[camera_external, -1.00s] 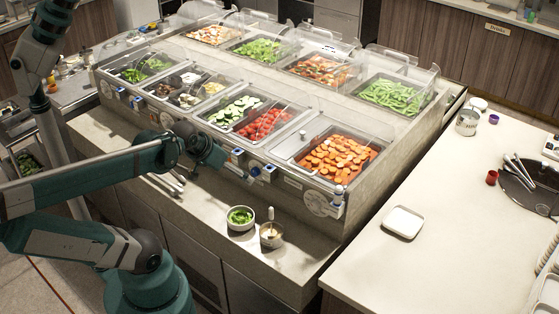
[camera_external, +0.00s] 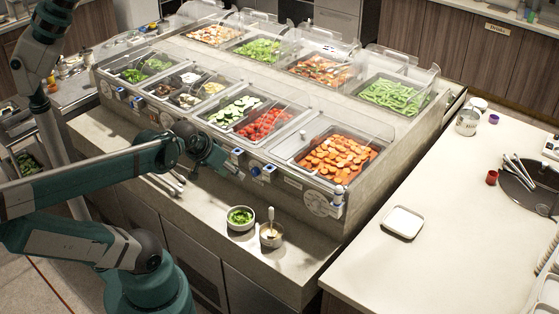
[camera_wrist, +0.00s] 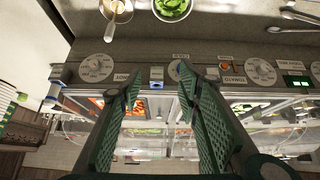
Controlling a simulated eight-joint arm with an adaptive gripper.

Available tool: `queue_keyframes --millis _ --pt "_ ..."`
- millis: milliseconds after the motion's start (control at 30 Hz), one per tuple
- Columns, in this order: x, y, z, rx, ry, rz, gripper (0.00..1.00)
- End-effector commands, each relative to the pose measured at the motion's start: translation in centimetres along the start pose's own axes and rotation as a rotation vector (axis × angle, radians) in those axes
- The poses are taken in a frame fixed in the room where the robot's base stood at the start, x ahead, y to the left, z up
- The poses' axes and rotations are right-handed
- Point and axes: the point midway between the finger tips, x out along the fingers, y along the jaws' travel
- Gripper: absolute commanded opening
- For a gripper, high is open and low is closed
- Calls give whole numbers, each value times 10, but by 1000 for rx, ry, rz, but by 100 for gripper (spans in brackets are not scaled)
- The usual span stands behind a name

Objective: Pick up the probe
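My gripper (camera_wrist: 158,72) is open and empty in the wrist view. Its two green ridged fingers point at the front panel of the food counter, with a blue-and-white square fitting (camera_wrist: 156,85) showing between the tips. In the external view my wrist hangs in front of that panel, and the fingertips are hard to make out. I cannot say for certain which thing is the probe. A white cylinder with a blue part (camera_wrist: 55,88) stands out from the panel, left of the fingers; it also shows in the external view (camera_external: 338,197) at the panel's right end.
A bowl of greens (camera_external: 240,217) and a cup with a utensil (camera_external: 271,235) stand on the front ledge. Metal tongs (camera_wrist: 290,14) lie at the wrist view's upper right. Dials and labels line the panel. Food pans under clear covers lie behind it.

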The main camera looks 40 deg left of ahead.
Motion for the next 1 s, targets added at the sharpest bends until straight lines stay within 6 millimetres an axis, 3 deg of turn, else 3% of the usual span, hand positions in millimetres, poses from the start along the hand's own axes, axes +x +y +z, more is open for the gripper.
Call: queue_keyframes --millis 267,467,1000 --pt "-1 5 -6 15 -5 9 34" --pt "0 20 -25 62 -20 35 34" --pt "11 97 -92 267 -86 152 34"
